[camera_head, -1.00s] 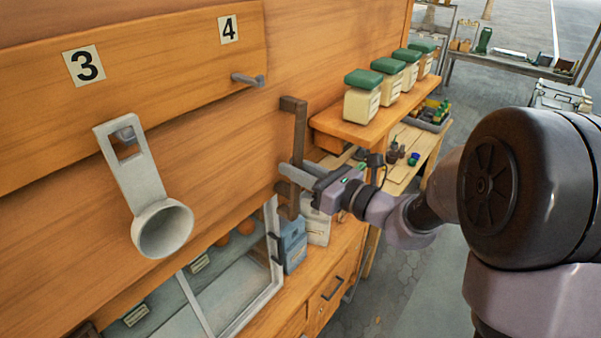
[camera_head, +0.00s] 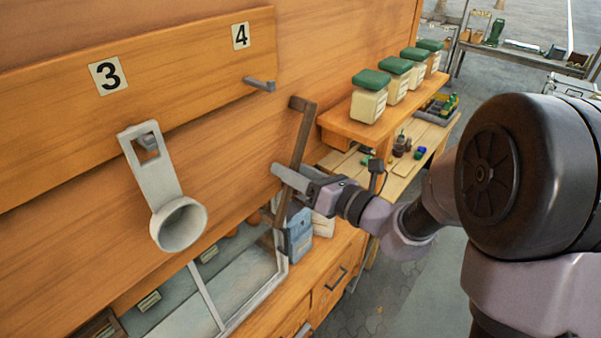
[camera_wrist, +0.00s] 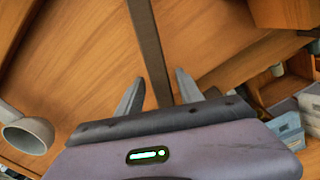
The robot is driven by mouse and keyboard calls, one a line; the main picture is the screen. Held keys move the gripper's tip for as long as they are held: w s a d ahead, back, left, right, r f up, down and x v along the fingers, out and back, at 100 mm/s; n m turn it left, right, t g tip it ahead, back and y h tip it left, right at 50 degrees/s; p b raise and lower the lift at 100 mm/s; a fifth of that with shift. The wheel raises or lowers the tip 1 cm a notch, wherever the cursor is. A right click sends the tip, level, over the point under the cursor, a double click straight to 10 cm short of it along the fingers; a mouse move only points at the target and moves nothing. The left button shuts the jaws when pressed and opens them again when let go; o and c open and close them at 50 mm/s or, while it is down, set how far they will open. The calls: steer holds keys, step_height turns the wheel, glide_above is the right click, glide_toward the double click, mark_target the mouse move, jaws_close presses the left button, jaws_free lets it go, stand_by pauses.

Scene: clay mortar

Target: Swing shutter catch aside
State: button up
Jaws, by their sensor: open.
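The shutter catch (camera_head: 303,135) is a dark brown bar on the wooden wall, with a short bent piece at its top end. It hangs tilted, lower end toward the left, near the upper right corner of the glazed shutter (camera_head: 204,300). My gripper (camera_head: 285,182) is open, with its fingers on either side of the bar's lower half. Contact cannot be told. The gripper partly hides the bar's lower part.
A grey ladle (camera_head: 178,222) hangs on a peg to the left, and an empty peg (camera_head: 260,84) sits under number 4. A shelf (camera_head: 338,128) with green-lidded jars stands out just right of the catch. Blue and white containers (camera_head: 297,238) stand below my gripper.

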steer(key=b+v, duration=0.3)
steer(key=v, duration=1.4)
steer(key=shift+b, duration=0.3)
steer(key=shift+s, duration=0.15)
steer(key=s+a+f+n+g+h+b, duration=0.25)
steer(key=s+f+n+b, duration=0.25)
steer(key=f+b, duration=0.3)
steer(key=s+a+f+n+g+h+b, duration=0.1)
steer(key=s+a+f+n+g+b, duration=0.25)
steer(key=f+n+b, duration=0.45)
steer(key=s+a+f+n+g+h+b, duration=0.25)
steer(key=s+f+b, duration=0.3)
steer(key=f, duration=0.55)
steer(key=d+f+n+t+h+b, duration=0.3)
steer(key=d+f+n+h+b, duration=0.3)
steer(key=d+f+n+b, duration=0.2)
step_height(320, 180, down, 3)
steer(key=n+b, duration=0.2)
steer(key=b, duration=0.1)
steer(key=shift+s+d+n+b, duration=0.3)
steer(key=shift+d+n, duration=0.05)
